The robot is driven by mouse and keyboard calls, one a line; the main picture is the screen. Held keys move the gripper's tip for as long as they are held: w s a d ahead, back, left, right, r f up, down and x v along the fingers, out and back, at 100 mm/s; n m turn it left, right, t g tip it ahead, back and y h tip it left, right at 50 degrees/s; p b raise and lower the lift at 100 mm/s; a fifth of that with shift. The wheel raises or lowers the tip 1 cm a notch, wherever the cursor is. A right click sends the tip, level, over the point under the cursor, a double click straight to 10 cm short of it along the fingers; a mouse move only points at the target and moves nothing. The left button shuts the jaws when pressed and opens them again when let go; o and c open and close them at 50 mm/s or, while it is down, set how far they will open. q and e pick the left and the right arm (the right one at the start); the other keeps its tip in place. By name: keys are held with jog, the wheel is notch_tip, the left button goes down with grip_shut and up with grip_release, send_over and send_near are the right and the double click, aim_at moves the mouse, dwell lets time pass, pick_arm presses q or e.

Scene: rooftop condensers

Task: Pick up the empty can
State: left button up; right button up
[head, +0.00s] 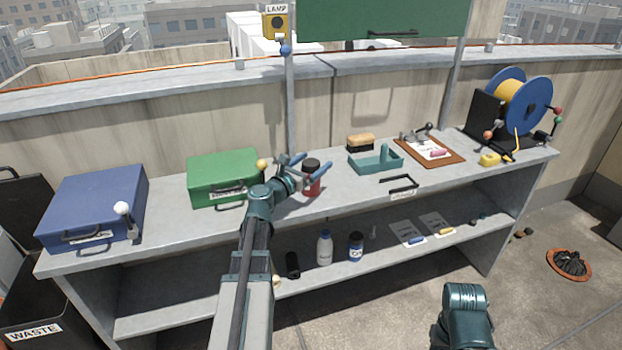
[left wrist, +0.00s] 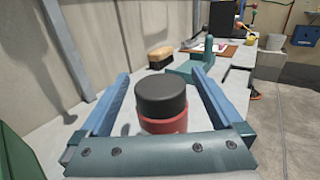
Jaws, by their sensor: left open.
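A red can with a black top (head: 312,184) stands upright on the grey bench top, near the middle. It is the only can I make out on the bench top; whether it is empty does not show. My left gripper (head: 304,171) is open at the can, with its blue fingers on either side of it. In the left wrist view the can (left wrist: 162,103) shows between the two open fingers (left wrist: 160,78), with a gap on each side; its lower part is hidden by the gripper's teal crosspiece. My right gripper is out of sight.
A green case (head: 222,172) stands left of the can, and a blue case (head: 92,205) farther left. A teal tray (head: 375,162), brush (head: 360,142), clipboard (head: 430,150) and cable reel (head: 525,103) are to the right. Bottles (head: 325,248) stand on the lower shelf. A waste bin (head: 35,318) is lower left.

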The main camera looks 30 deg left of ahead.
pick_arm(q)
jog(key=shift+w, duration=0.9)
jog(key=shift+d, duration=0.1)
jog(key=c, duration=1.3)
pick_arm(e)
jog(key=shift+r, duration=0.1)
